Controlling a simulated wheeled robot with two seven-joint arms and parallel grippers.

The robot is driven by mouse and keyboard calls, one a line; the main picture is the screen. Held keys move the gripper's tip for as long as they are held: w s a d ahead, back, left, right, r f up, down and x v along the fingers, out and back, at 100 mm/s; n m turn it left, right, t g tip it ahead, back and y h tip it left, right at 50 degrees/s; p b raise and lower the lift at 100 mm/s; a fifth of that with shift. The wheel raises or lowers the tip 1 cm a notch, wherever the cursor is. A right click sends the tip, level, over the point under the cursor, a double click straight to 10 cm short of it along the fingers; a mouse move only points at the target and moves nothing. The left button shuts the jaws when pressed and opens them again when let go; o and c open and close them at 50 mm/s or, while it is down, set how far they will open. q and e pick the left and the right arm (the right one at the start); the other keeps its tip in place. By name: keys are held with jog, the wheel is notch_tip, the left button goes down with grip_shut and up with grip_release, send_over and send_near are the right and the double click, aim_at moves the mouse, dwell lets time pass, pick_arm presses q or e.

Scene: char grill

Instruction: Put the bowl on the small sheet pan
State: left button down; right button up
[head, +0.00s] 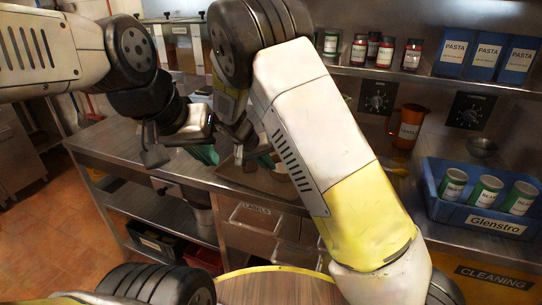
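A small grey metal bowl (482,147) sits at the back right of the counter, behind the blue bin and apart from both grippers. My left gripper (176,146) is over the left part of the steel counter, with one dark finger pointing down. My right gripper (246,148) is just right of it, low over the counter and partly covered by my own arm. Whether either is open or shut is unclear. A green thing (205,154) shows between the grippers; its shape is unclear. A flat brownish surface (240,178) lies below the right gripper; I cannot tell if it is the small sheet pan.
A blue bin (432,206) with several green-labelled cans stands at the right. An orange pitcher (407,127) stands by the back wall. A shelf (400,78) above holds jars and blue pasta boxes. My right arm crosses the middle of the view and hides much of the counter.

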jog(key=shift+o, duration=1.4)
jog(key=shift+r, duration=0.15)
jog(key=v, duration=1.2)
jog(key=s+d+r+g+y, duration=0.1)
jog(key=s+d+r+y, duration=0.3)
jog(key=d, duration=0.4)
jog(key=s+d+r+g+y, duration=0.1)
jog(key=s+d+r, duration=0.35)
jog(key=d, duration=0.35)
jog(key=s+d+r+t+y, duration=0.1)
jog(key=s+d, duration=0.2)
jog(key=s, duration=0.4)
jog(key=s+d+r+t+y, duration=0.1)
jog(key=s+d, duration=0.3)
jog(key=s, duration=0.4)
jog(key=shift+s+d+r+t, duration=0.3)
jog(key=shift+r+t, duration=0.1)
jog(key=shift+t, duration=0.4)
